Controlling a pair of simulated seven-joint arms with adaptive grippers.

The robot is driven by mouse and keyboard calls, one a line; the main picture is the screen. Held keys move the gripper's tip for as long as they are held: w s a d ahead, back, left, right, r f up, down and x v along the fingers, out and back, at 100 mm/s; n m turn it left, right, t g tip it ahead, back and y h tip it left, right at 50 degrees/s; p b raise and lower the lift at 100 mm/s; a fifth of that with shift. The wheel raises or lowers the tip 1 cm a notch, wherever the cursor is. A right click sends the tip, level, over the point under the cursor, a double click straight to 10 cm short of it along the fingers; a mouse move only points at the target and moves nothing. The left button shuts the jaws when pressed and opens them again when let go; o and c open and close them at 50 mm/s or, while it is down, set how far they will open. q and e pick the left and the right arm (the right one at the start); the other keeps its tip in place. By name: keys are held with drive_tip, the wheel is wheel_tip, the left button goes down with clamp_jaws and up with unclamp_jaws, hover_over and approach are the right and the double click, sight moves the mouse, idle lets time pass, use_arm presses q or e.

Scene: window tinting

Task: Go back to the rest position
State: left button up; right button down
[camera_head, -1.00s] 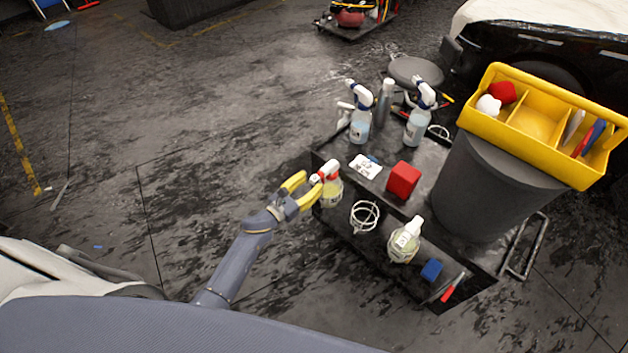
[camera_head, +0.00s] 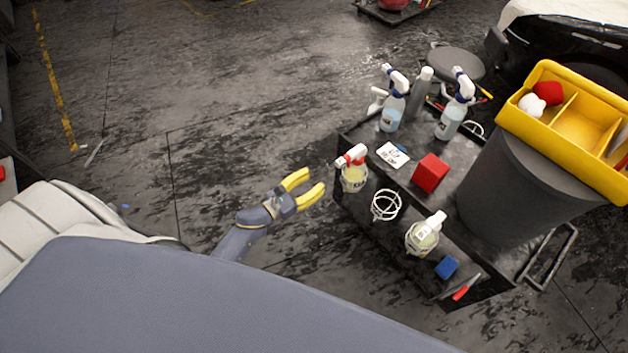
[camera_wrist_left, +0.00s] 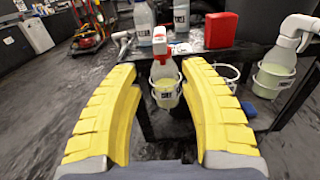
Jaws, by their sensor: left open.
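My left gripper (camera_head: 308,188) has yellow fingers spread apart with nothing between them. It is in the air left of the black cart (camera_head: 352,137), apart from it. In the left wrist view the open fingers (camera_wrist_left: 165,110) frame a spray bottle with a red and white head (camera_wrist_left: 163,72), which sits in a white ring holder on the cart's side. The same spray bottle (camera_head: 354,172) shows in the head view just right of the gripper, not touched. My right gripper is not in view.
The cart carries an empty wire ring (camera_head: 386,204), another bottle in a ring (camera_head: 424,236), a red block (camera_head: 430,173), a blue block (camera_head: 447,267) and more spray bottles (camera_head: 394,105). A yellow caddy (camera_head: 560,120) rests on a dark bin (camera_head: 520,190).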

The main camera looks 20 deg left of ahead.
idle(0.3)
use_arm(q)
drive_tip(key=s+a+f+n+g+y, duration=0.1)
drive_tip(key=a+f+n+y, duration=0.2)
drive_tip(key=f+n, duration=0.4)
drive_tip(key=s+a+f+n+g+y, duration=0.1)
drive_tip(key=a+f+n+y, duration=0.15)
drive_tip(key=f+n, duration=0.55)
drive_tip(key=s+a+f+n+g+y, duration=0.2)
drive_tip(key=s+f+n+g, duration=0.2)
drive_tip(key=s+f+n, duration=0.9)
drive_tip(key=s+d+f+n+g, duration=0.1)
drive_tip(key=s+f+n+g, duration=0.2)
drive_tip(key=s, duration=0.8)
drive_tip(key=s+d+f+n+g, duration=0.2)
drive_tip(key=s+f+n+g, duration=0.1)
drive_tip(key=s+f, duration=0.5)
drive_tip(key=s+d+f+n+g, duration=0.2)
drive_tip(key=s+f, duration=0.4)
drive_tip(key=s, duration=0.8)
drive_tip(key=shift+d+f+n+g, duration=0.2)
drive_tip(key=shift+n+g, duration=0.2)
drive_tip(key=shift+n, duration=0.4)
